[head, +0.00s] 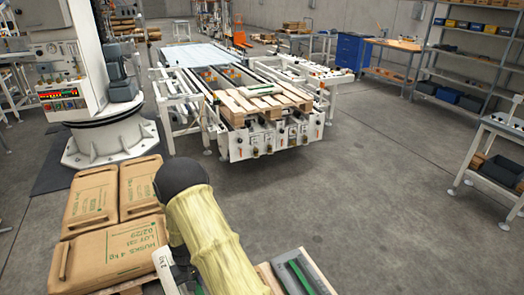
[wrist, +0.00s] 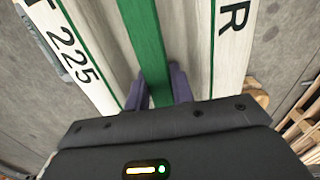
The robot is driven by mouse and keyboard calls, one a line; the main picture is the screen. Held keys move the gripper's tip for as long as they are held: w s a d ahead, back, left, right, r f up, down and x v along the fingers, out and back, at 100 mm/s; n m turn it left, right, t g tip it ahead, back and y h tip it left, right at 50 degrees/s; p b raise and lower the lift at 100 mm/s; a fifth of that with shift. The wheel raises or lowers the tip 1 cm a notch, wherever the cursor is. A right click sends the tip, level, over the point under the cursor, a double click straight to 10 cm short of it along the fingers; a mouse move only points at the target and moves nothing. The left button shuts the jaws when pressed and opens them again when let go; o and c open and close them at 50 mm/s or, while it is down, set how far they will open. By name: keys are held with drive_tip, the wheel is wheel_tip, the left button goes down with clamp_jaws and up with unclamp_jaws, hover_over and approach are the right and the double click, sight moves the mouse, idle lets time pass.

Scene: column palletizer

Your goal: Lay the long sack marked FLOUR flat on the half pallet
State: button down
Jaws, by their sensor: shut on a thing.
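A pale sack (wrist: 105,50) with green stripes fills much of the wrist view. Only an "R" and "T 225" of its print show; the word FLOUR cannot be read whole. My gripper (wrist: 163,88) is shut on the green strip (wrist: 146,40) along the sack's middle, with a dark finger on each side. In the head view my forearm hides the gripper and most of the sack; a pale printed piece (head: 164,263) shows beside it.
Brown sacks (head: 95,200) lie at the lower left, beside a white machine column (head: 105,140). A grey piece with a green strip (head: 300,275) lies over wood at the bottom edge. The concrete floor (head: 380,200) is clear right of centre. Shelving (head: 470,60) stands far right.

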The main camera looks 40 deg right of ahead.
wheel_tip(320, 180, up, 18)
drive_tip(key=s+p, duration=0.2)
drive_tip(key=p, duration=1.6)
drive_tip(key=shift+s+r+n, duration=0.25)
drive_tip(key=shift+s+n, duration=0.1)
drive_tip(key=shift+n, duration=0.05)
